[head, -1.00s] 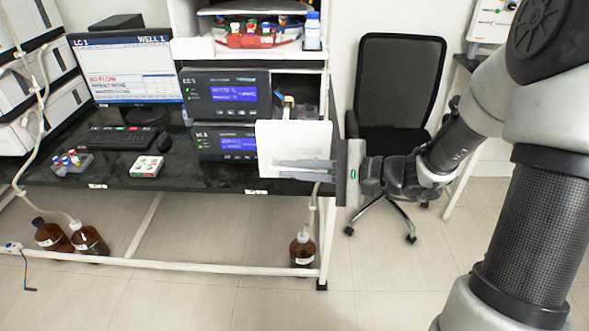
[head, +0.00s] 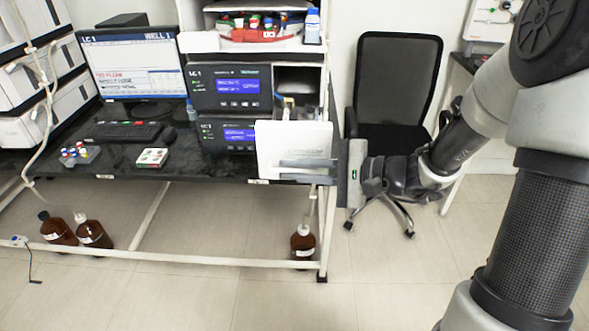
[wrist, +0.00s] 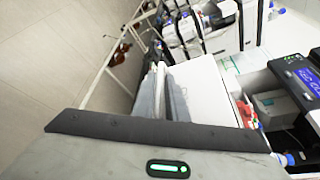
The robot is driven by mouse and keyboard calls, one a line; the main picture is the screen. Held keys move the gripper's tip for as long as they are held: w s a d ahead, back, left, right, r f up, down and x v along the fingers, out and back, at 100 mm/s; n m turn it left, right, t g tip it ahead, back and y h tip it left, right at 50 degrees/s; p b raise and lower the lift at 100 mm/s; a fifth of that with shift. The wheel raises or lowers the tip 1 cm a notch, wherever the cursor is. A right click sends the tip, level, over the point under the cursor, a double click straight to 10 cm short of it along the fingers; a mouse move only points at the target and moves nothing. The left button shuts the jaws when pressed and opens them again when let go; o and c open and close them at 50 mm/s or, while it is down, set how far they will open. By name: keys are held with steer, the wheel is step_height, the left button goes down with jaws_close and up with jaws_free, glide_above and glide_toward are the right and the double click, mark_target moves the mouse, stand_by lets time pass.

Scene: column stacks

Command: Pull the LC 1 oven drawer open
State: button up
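The LC 1 oven drawer's white front panel (head: 290,138) stands out in front of the black LC 1 units (head: 228,135), at the table's front right. My gripper (head: 284,170) lies sideways across the lower part of this panel. In the wrist view, the two grey fingers (wrist: 160,100) run along the outer face of the white panel (wrist: 203,95), with a thin pale strip between them that looks like the handle. The contact itself is partly hidden. Behind the panel, the wrist view shows an open space with a pale box (wrist: 272,103) and coloured caps.
A black chair (head: 395,85) stands right of the table, behind my arm. A vial rack (head: 82,156) and a keyboard are at the left. The floor in front is clear.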

stand_by(0.3)
steer(key=p+v, duration=0.1)
steer(key=v, duration=1.6)
steer(key=shift+d, duration=0.2)
steer(key=shift+s+f, duration=0.1)
steer(key=shift+s, duration=0.05)
